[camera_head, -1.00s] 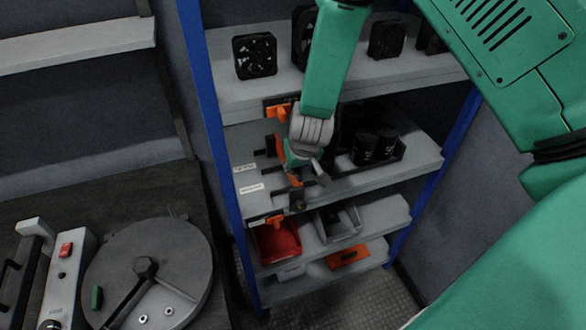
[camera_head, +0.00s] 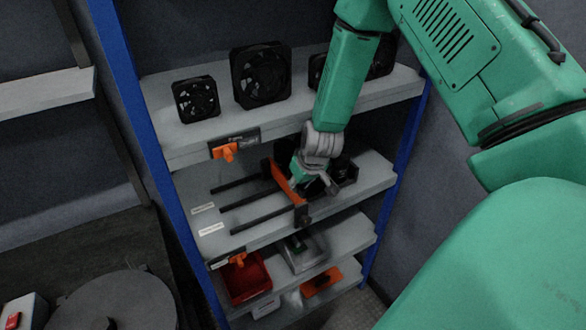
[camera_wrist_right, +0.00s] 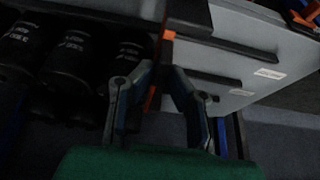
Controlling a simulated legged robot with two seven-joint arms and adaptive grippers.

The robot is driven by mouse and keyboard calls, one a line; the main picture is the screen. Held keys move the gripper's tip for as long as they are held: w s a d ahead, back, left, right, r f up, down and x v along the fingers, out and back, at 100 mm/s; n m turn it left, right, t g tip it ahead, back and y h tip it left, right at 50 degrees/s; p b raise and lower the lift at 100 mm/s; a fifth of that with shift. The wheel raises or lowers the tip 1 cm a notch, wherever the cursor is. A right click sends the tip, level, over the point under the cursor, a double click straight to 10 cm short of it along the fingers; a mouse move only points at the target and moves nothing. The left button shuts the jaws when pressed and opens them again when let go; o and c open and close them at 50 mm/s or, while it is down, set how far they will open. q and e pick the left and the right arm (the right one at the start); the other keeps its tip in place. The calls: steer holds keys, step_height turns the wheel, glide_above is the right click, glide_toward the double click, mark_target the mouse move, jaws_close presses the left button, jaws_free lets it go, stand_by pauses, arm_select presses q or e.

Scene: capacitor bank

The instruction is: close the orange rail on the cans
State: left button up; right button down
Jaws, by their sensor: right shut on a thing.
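The orange rail (camera_head: 287,184) stands across black guide bars (camera_head: 258,199) on the middle shelf. My right gripper (camera_head: 312,182) is shut on the rail; in the right wrist view the fingers (camera_wrist_right: 160,88) close around the orange rail (camera_wrist_right: 154,90). The black cans (camera_wrist_right: 78,58) stand in a row at the left of the right wrist view, beside the rail. In the head view the cans (camera_head: 345,168) are mostly hidden behind my gripper and arm. My left gripper is not in view.
Black fans (camera_head: 260,75) stand on the shelf above, close over the arm. An orange clip (camera_head: 227,152) hangs at that shelf's edge. Below are a red bin (camera_head: 247,277) and a grey bin (camera_head: 303,250). A blue post (camera_head: 140,140) stands at the left.

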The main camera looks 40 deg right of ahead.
steer(key=c, duration=1.6)
jaws_free()
steer(key=shift+s+f, duration=0.35)
steer(key=shift+s, duration=0.15)
steer(key=shift+c, duration=0.2)
steer(key=shift+o, duration=0.2)
steer(key=shift+w, duration=0.15)
steer(key=shift+w+r, duration=0.1)
steer(key=shift+r, duration=0.05)
steer(key=v, duration=1.1)
steer(key=shift+r, duration=0.3)
